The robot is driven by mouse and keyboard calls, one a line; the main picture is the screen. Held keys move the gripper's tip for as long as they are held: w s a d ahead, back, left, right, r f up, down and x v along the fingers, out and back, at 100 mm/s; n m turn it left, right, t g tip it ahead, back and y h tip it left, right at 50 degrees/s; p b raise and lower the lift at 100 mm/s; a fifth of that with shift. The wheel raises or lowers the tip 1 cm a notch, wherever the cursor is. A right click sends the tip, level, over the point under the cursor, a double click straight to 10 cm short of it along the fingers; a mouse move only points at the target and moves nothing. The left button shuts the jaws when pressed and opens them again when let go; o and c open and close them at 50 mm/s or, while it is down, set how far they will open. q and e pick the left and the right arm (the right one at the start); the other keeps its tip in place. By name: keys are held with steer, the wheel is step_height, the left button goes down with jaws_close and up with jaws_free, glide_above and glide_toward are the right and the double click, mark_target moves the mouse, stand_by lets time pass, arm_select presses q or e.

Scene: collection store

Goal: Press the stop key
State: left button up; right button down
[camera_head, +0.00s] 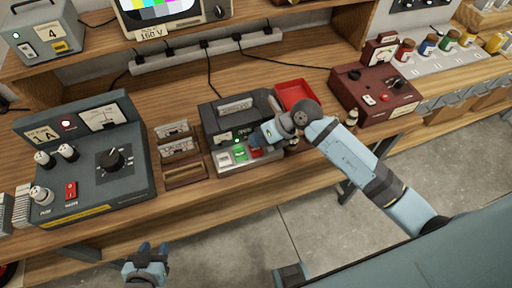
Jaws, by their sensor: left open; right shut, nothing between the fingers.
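A dark cassette deck (228,114) with a grey front stands on the bench in the middle. Its front has a row of keys: a pale key at the left, a green key (240,154), and a red one (257,153) further right. The lettering is too small to read, so I cannot tell which is the stop key. My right gripper (259,142) is shut and empty over the right part of the key row and hides some of it. I cannot tell if it touches a key. My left gripper (150,251) is open and empty, low in front of the bench.
A cassette rack (184,173) stands left of the deck, then a large grey meter unit (84,148). A red tray (294,94) lies behind my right wrist. A dark red meter box (376,96) stands to the right. A power strip (205,52) runs along the back.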

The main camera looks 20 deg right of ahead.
stand_by(0.8)
steer(key=shift+f, duration=0.4)
steer(key=shift+s+f+b, duration=0.1)
steer(key=shift+f+b, duration=0.3)
steer(key=shift+f, duration=0.2)
stand_by(0.8)
steer(key=shift+a+r+p, duration=0.1)
steer(key=shift+r+p, duration=0.75)
steer(key=shift+r, duration=0.1)
step_height(320, 180, up, 5)
steer(key=p, duration=0.4)
